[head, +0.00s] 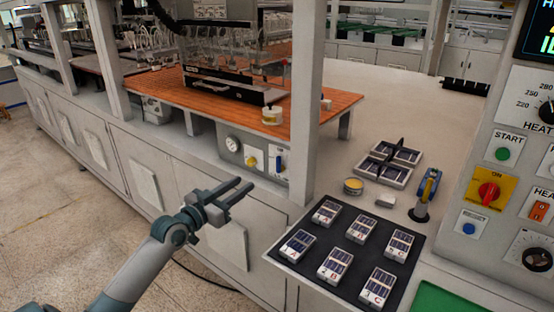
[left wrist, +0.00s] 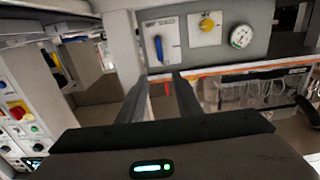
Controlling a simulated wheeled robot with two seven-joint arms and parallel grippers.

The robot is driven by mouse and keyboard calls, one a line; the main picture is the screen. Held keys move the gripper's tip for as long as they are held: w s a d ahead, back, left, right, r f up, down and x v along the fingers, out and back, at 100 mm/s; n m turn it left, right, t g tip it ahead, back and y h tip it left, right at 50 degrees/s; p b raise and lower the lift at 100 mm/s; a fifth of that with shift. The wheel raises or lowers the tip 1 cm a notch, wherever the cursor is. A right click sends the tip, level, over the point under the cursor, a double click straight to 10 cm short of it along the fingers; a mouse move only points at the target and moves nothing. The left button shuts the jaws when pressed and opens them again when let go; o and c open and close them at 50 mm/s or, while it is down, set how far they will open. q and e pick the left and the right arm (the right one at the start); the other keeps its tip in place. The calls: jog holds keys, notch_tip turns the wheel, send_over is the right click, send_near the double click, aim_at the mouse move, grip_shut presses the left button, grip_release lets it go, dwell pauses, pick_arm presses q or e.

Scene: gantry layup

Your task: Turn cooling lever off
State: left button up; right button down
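The cooling lever (head: 279,162) is a blue upright handle on a white plate at the right end of the grey control panel, below the orange worktop. In the left wrist view the panel appears upside down, and the blue lever (left wrist: 158,50) is upright ahead of the fingers. My left gripper (head: 244,184) is in front of the panel, lower left of the lever in the head view. Its two fingers (left wrist: 160,88) are apart with nothing held, and they do not touch the lever. My right gripper is in neither view.
A yellow knob (head: 252,162) and a round gauge (head: 232,144) sit left of the lever. A white post (head: 306,100) stands just right of it. A black mat (head: 325,283) with several labelled cell packs lies on the bench. A START panel (head: 505,147) is at the right.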

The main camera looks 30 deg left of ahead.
pick_arm(q)
jog(key=shift+a+r, duration=0.1)
jog(key=shift+r, duration=0.3)
jog(key=shift+w, duration=0.1)
jog(key=p, duration=0.4)
send_near(277, 158)
jog(key=w, duration=0.8)
jog(key=shift+w+d, duration=0.3)
jog(key=shift+d, duration=0.05)
grip_shut()
